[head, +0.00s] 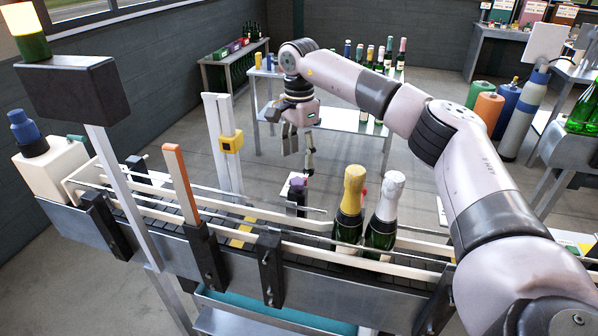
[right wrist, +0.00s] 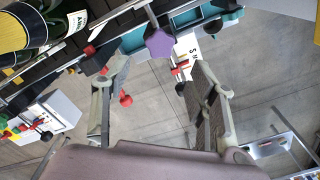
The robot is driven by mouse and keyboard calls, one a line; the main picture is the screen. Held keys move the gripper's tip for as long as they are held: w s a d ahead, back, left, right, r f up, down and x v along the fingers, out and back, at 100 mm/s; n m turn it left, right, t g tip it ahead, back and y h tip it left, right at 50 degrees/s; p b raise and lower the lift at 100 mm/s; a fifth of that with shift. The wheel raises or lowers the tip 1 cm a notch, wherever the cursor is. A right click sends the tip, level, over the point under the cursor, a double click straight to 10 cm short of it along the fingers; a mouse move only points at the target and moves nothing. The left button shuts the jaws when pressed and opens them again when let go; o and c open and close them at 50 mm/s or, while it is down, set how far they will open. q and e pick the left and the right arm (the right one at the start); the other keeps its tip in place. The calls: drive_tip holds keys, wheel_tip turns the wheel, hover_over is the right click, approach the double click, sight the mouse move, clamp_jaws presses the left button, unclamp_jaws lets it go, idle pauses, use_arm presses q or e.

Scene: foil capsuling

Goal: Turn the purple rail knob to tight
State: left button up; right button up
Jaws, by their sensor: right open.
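The purple rail knob (right wrist: 159,43) shows in the right wrist view as a flat-sided purple head, just beyond and between my fingertips. In the head view the knob (head: 297,182) is small, on a dark clamp at the far side of the conveyor. My right gripper (head: 299,160) is open and points down just above and behind the knob. In the right wrist view the fingers of the gripper (right wrist: 157,70) are spread wide with nothing between them. Contact with the knob is not visible. My left gripper is in neither view.
A gold-topped bottle (head: 347,212) and a silver-topped bottle (head: 384,215) stand on the conveyor (head: 225,265), right of the knob. White guide rails (head: 285,217) run along it. An orange-topped post (head: 181,184) rises at the near side. A table (head: 340,120) with bottles stands behind.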

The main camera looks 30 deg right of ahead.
sight(299, 180)
wheel_tip(299, 180, down, 6)
drive_tip(key=shift+s+a+r+p, duration=0.1)
drive_tip(key=shift+r+p, duration=0.05)
drive_tip(key=shift+p, duration=0.55)
drive_tip(key=shift+f, duration=0.6)
drive_tip(key=c, duration=0.4)
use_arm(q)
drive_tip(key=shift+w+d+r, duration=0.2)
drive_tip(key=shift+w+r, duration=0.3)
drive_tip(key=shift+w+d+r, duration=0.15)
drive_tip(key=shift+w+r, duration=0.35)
use_arm(e)
drive_tip(key=c, duration=0.8)
